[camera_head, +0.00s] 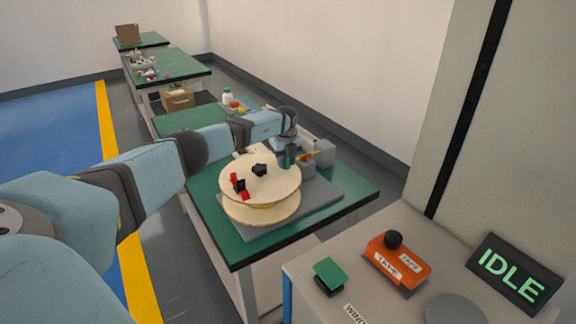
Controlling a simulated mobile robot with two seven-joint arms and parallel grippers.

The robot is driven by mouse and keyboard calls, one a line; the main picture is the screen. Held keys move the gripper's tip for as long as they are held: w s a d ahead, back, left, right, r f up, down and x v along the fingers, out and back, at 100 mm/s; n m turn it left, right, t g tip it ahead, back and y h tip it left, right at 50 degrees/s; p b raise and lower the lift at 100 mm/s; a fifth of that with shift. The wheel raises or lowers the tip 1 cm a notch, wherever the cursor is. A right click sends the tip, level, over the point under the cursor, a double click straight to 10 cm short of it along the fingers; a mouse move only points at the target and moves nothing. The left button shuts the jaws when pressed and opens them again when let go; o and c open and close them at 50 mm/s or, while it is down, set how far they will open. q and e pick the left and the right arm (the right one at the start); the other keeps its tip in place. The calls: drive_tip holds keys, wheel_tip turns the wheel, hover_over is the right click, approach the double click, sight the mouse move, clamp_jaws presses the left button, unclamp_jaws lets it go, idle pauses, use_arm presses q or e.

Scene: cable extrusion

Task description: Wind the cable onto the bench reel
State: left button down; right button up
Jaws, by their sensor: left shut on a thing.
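The bench reel (262,185) has two pale discs and lies flat on a grey base plate (322,197) on the green bench. A black knob (259,170) sits at its centre, and a red and black clip (240,186) sits on the top disc's left part. My left gripper (286,162) points down at the reel's far right rim. It is shut, and a short orange length of cable (310,156) runs from it toward grey blocks (323,152). The fingertips are small and partly hidden. My right gripper is out of view.
A tall cabinet stands at right. A cardboard box (178,98) and white bottle (227,97) stand behind the reel.

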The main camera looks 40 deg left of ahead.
use_arm(q)
drive_tip(key=shift+w+a+n, duration=0.1)
drive_tip(key=shift+a+n, duration=0.3)
drive_tip(key=shift+n, duration=0.1)
drive_tip(key=shift+r, duration=0.1)
drive_tip(key=c, duration=0.8)
unclamp_jaws()
wheel_tip(320, 180, up, 14)
drive_tip(key=shift+f, duration=0.2)
